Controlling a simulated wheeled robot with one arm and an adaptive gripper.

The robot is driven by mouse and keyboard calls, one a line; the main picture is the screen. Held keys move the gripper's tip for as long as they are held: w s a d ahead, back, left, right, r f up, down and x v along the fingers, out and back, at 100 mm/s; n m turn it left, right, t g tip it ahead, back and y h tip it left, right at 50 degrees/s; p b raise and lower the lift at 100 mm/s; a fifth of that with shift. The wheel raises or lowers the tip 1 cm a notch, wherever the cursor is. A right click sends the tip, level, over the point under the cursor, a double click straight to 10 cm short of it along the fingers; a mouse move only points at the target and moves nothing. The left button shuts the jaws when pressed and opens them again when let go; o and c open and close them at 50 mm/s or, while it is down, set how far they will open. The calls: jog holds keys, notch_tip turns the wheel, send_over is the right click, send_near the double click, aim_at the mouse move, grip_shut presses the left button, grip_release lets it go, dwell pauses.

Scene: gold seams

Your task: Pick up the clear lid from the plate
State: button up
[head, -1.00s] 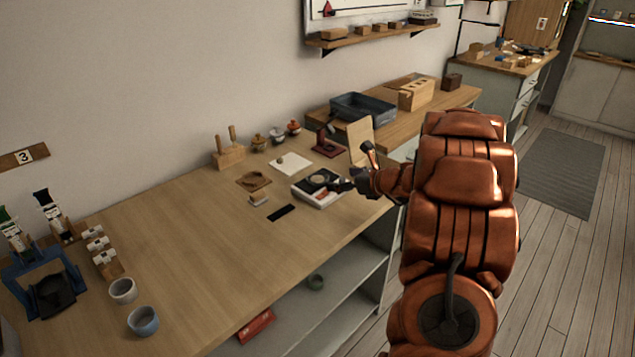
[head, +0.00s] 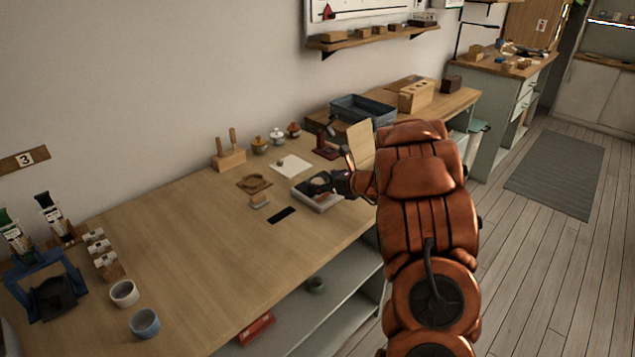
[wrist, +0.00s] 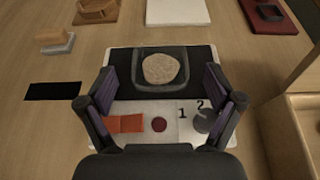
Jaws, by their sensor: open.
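In the wrist view a board (wrist: 119,62), black at the far part and white at the near part, lies on the table; I take it as the plate. On its black part sits a see-through, round-cornered cover or dish (wrist: 145,86), likely the clear lid, with a pale round piece (wrist: 161,68) showing inside its outline. My gripper (wrist: 160,93) is open, its fingers spread left and right over the board, with nothing between them held. In the head view my gripper (head: 333,184) is at the board (head: 318,206) and partly hides it.
The board's white part bears an orange piece (wrist: 125,123), a dark red disc (wrist: 159,125) and a grey round piece (wrist: 206,121). A black strip (head: 282,215) and a small block (head: 259,201) lie to the left. An upright wooden panel (head: 360,143) stands behind my gripper. The table's left middle is clear.

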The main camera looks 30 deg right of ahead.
jog(key=c, duration=0.8)
jog(key=shift+r, duration=0.1)
jog(key=shift+c, duration=0.2)
